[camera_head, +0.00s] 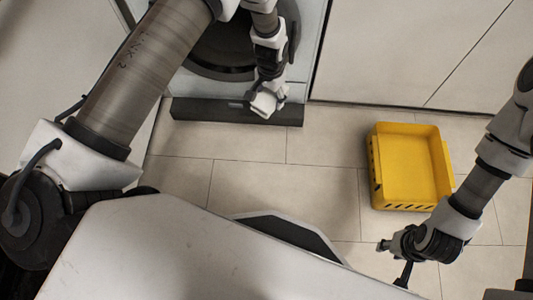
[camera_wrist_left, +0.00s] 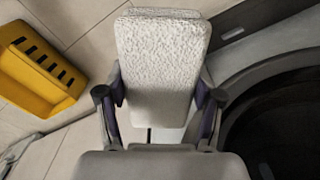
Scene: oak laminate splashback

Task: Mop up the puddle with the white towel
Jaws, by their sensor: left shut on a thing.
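My left gripper (camera_head: 268,98) is shut on the white towel (camera_wrist_left: 162,50). In the left wrist view the towel is a thick, folded, textured block between the two dark fingers (camera_wrist_left: 158,105). In the head view the towel (camera_head: 264,104) is a small pale patch at the gripper's tip, in front of the round-doored appliance and over its dark plinth. I cannot make out a puddle in either view. My right gripper (camera_head: 394,259) is at the lower right, with its fingers apart and nothing between them.
A yellow crate (camera_head: 376,185) stands on the tiled floor at the right, near my right arm; it also shows in the left wrist view (camera_wrist_left: 22,60). The appliance's dark plinth (camera_head: 205,112) juts out low. Pale cabinet fronts (camera_head: 400,45) line the back. The floor (camera_head: 285,185) between is clear.

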